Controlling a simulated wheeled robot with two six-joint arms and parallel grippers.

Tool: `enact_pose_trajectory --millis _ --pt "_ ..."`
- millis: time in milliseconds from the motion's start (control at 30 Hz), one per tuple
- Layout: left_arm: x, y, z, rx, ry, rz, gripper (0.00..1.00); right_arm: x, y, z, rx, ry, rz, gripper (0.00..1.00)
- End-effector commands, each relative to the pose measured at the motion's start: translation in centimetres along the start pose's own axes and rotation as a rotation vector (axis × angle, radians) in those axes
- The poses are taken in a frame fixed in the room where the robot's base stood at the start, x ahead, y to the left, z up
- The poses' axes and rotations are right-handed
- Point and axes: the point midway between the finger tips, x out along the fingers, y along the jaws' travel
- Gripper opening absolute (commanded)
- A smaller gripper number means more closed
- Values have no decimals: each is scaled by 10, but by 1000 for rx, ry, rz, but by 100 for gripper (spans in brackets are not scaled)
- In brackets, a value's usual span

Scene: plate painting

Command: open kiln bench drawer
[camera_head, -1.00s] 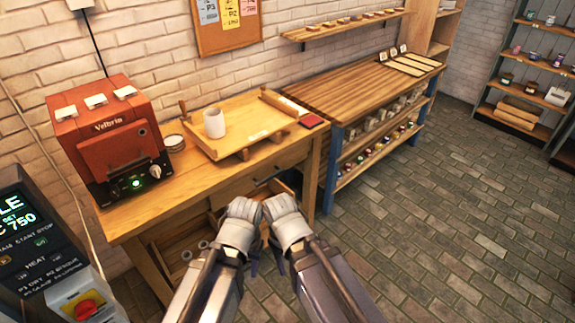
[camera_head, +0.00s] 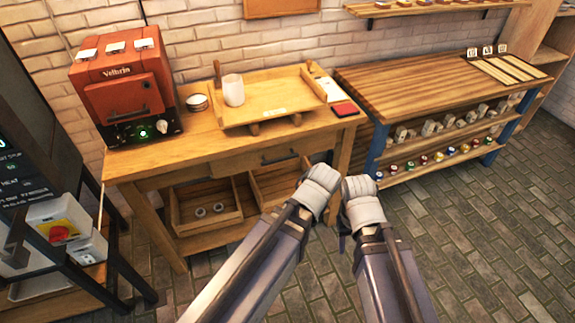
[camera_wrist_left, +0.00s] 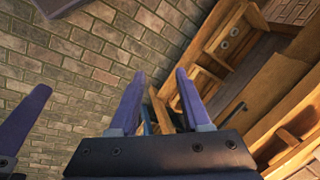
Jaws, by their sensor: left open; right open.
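The kiln bench (camera_head: 165,165) stands against the brick wall. Its drawer (camera_head: 240,162) sits under the tabletop, flush with the frame, with a dark bar handle (camera_head: 280,158). The handle (camera_wrist_left: 233,114) also shows in the left wrist view, tilted, to the right of my left gripper. My left gripper (camera_wrist_left: 160,98) is open and empty, apart from the drawer. In the head view its fingers are hidden by my arm. My right gripper (camera_head: 342,240) is open; it hangs beside the left one, and its fingers are mostly hidden.
The red kiln (camera_head: 120,90), a wooden tray (camera_head: 285,85) and a white cup (camera_head: 233,90) are on the bench. Open bins (camera_head: 208,222) stand below the drawer. A shelf table (camera_head: 425,90) is at right, and a control stand (camera_head: 60,230) at left. The floor (camera_head: 480,250) is clear at right.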

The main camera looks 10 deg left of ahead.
Motion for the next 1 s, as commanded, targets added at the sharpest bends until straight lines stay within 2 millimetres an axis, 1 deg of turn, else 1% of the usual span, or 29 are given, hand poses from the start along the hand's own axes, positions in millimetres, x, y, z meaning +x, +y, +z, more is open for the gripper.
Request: enact_pose_trajectory --millis 33,100,167,200,267,300,367,400,533,600,700,833,900,1000 --pt "38 -8 -15 -4 35 -66 48 38 -4 -2 -1 0 1 50" --pt "63 -28 -34 -3 91 -172 48 66 -6 -4 -1 0 1 50" --pt "80 -46 -50 4 138 -262 48 88 -8 -5 -2 0 2 50" --pt "90 -57 -60 11 169 -323 48 103 -10 -6 -2 0 3 50" --pt "104 -73 -75 26 213 -413 48 125 -12 -8 -2 1 3 50" --pt "112 -83 -86 38 241 -473 48 140 -13 -8 -3 1 4 50" --pt "122 -97 -100 61 284 -563 48 161 -15 -10 -3 1 5 50" --pt "128 -105 -110 80 310 -622 48 176 -16 -10 -3 1 5 50" --pt "145 -128 -141 154 390 -810 48 223 -20 -13 -4 1 7 50" --pt "151 -136 -156 201 426 -905 48 246 -22 -15 -4 1 7 50" --pt "157 -142 -176 272 468 -1025 48 275 -25 -16 -5 1 8 50" --pt "161 -146 -195 355 503 -1144 48 302 -27 -18 -5 1 10 50" --pt "162 -147 -202 391 515 -1190 48 312 -28 -19 -6 1 10 50" --pt "162 -146 -209 427 526 -1234 48 320 -29 -19 -6 1 10 50"
